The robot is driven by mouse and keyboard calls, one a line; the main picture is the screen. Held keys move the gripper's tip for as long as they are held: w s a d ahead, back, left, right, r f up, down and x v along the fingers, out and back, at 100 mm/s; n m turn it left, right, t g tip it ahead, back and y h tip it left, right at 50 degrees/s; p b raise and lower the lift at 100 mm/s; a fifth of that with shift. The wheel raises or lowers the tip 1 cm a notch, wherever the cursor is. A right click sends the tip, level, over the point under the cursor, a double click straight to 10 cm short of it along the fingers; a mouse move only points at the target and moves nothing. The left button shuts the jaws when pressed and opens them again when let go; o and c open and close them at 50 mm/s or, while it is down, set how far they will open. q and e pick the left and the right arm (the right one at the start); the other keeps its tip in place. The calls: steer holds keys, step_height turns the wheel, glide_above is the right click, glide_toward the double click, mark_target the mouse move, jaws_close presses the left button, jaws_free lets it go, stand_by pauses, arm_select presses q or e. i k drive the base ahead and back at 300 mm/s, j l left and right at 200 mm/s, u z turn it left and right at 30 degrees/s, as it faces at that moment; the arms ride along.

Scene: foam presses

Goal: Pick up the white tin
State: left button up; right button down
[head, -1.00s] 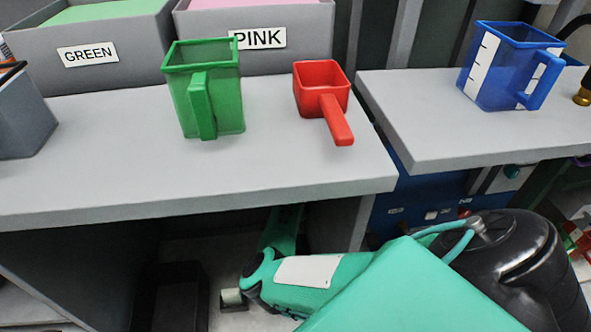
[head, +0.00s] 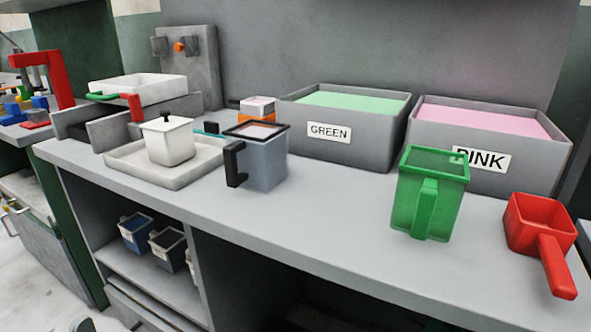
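A white tin (head: 169,143) with a lid and a small dark knob stands upright on a shallow off-white tray (head: 137,172) on the grey counter, left of centre in the head view. Its front is unobstructed. Neither of my grippers is in the head view, so I cannot tell their state or how near they are to the tin.
A grey pitcher (head: 263,165) with a black handle stands just right of the tray. A low white container (head: 138,90) sits behind the tin. Bins labelled GREEN (head: 345,155) and PINK (head: 538,178), a green jug (head: 408,208) and a red scoop (head: 524,235) occupy the right.

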mark_target(172, 148)
steer(key=k+j, duration=0.2)
steer(key=j, duration=0.2)
steer(key=k+j, duration=0.2)
steer(key=j, duration=0.2)
steer(key=k+j, duration=0.2)
steer(key=j, duration=0.2)
steer(key=k+j, duration=0.2)
steer(key=j, duration=0.25)
